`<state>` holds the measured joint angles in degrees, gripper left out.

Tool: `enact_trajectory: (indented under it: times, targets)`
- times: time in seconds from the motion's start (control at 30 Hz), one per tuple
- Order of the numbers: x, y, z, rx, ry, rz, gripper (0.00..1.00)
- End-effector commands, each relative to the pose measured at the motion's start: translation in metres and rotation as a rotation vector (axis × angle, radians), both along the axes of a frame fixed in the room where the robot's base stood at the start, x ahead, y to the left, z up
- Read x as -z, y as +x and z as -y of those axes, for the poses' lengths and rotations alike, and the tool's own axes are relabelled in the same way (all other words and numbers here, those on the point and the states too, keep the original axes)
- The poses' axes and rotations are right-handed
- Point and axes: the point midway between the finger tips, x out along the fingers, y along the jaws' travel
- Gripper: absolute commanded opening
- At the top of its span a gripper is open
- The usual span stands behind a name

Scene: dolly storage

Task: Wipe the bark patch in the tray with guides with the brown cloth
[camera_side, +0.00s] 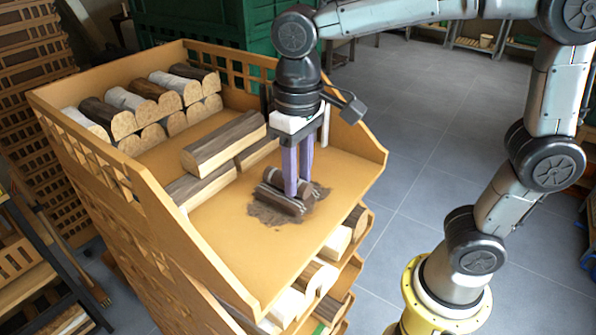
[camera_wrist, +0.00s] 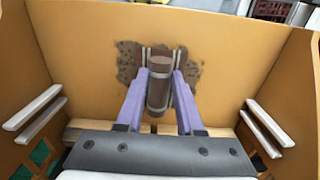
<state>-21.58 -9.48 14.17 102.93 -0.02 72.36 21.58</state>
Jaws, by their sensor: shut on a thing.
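The brown cloth (camera_side: 279,199) looks like a dark roll with grey bands. It also shows in the wrist view (camera_wrist: 159,82), upright in the picture between the fingers. My gripper (camera_side: 297,187) has purple fingers pointing down and is shut on the cloth; both fingers also flank it in the wrist view (camera_wrist: 160,78). The cloth is low over the bark patch (camera_side: 264,215), a dark, ragged smear on the tan tray floor. Patch edges show on both sides of the cloth in the wrist view (camera_wrist: 128,62); its middle is hidden. The tray (camera_side: 225,262) has pale guide strips (camera_wrist: 34,107) on its side walls.
Split logs (camera_side: 222,144) lie on the tray behind the gripper, and several more are stacked at the back left (camera_side: 130,112). Slatted side walls (camera_side: 110,170) border the tray. Lower shelves hold more logs (camera_side: 335,243). The tray floor in front of the patch is bare.

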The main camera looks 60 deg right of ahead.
Motion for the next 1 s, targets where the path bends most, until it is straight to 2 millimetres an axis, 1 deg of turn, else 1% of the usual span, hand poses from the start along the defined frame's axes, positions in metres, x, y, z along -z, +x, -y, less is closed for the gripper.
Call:
enact_trajectory:
  times: [0.57, 1.0]
  targets:
    - [0.0084, -0.0002, 0.0001, 0.000, 0.000, 0.000, 0.00]
    - [0.0095, 0.0000, 0.0000, 0.000, 0.000, 0.000, 0.00]
